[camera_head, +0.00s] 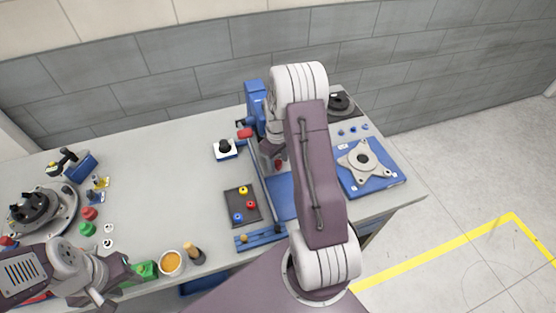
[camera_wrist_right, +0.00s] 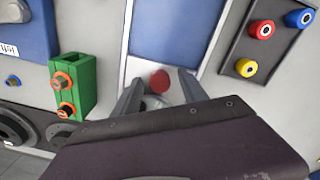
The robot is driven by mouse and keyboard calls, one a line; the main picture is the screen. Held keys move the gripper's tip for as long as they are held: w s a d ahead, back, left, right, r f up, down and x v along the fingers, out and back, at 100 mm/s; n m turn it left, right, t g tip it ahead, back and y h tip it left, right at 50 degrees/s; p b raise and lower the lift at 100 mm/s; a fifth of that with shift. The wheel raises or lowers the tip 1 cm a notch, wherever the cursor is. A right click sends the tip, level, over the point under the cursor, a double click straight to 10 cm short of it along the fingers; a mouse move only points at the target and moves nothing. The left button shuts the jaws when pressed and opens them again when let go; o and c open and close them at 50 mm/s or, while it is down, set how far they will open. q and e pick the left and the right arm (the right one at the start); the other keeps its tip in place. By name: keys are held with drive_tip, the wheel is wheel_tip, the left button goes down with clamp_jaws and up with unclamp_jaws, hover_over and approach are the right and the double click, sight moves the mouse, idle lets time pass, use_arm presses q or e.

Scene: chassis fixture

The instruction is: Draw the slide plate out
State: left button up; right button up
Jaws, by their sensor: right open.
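The slide plate (camera_head: 283,190) is a flat blue plate lying between rails on the table, partly hidden behind my right arm in the head view. It also shows at the top of the right wrist view (camera_wrist_right: 176,28). A red knob (camera_wrist_right: 160,82) sits at the plate's end on a pale part. My right gripper (camera_wrist_right: 161,92) is open, with one finger on each side of the red knob in the wrist view. I cannot tell whether the fingers touch it. My left gripper (camera_head: 113,285) is at the lower left, near a green block; its finger opening is unclear.
A dark tray (camera_head: 229,204) with coloured knobs lies left of the slide. A blue fixture with a grey flange (camera_head: 386,179) is to the right. A green block with orange-red knobs (camera_wrist_right: 85,86) stands beside the right gripper. An orange-filled cup (camera_head: 171,264) stands near the front edge.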

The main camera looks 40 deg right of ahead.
clamp_jaws()
idle(1.4)
